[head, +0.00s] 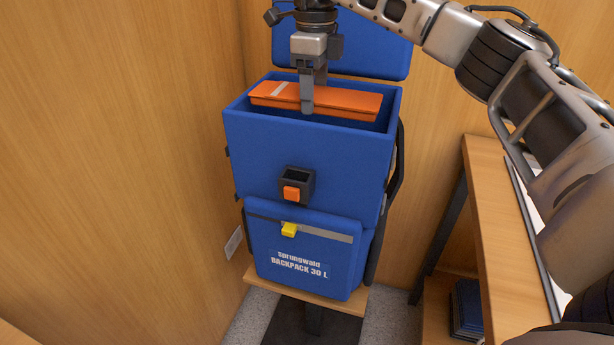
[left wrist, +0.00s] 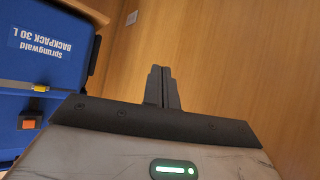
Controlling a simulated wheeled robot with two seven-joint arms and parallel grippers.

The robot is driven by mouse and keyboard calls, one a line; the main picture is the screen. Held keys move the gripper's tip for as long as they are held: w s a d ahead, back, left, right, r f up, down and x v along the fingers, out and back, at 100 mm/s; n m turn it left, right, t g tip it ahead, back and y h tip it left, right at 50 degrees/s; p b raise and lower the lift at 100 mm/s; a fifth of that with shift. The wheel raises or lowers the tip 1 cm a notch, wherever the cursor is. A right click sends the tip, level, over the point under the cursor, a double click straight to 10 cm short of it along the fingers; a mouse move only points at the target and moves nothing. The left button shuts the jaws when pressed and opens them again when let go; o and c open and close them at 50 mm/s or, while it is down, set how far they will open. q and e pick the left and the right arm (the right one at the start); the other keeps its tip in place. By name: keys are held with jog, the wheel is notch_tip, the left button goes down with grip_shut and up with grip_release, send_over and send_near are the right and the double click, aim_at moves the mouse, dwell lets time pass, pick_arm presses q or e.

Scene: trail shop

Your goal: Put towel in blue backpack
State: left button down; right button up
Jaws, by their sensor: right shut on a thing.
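The blue backpack (head: 305,155) stands upright with its top open and its lid (head: 350,55) raised behind. It also shows at the left of the left wrist view (left wrist: 40,60). The orange folded towel (head: 345,102), with a pale stripe near its left end, lies level in the mouth of the backpack, within the rim. My right gripper (head: 307,108) points down from above and is shut on the towel near its middle. The towel's underside and the backpack's inside below it are hidden. My left gripper (left wrist: 162,88) is shut and empty in the left wrist view, outside the head view.
The backpack rests on a small wooden stand (head: 263,283) in a corner between wood-panelled walls. A wooden shelf unit (head: 495,210) stands at the right, with dark blue items (head: 467,305) low down. My right arm spans the upper right.

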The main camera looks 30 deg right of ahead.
jog(key=shift+s+f, duration=0.15)
jog(key=shift+f, duration=0.45)
notch_tip(320, 180, down, 17)
jog(key=shift+f+p, duration=0.1)
jog(key=shift+p, duration=0.65)
jog(key=shift+f, duration=0.1)
jog(key=o, duration=1)
jog(key=shift+o, duration=0.2)
notch_tip(320, 180, up, 12)
jog(key=b, duration=0.1)
jog(key=shift+r, duration=0.2)
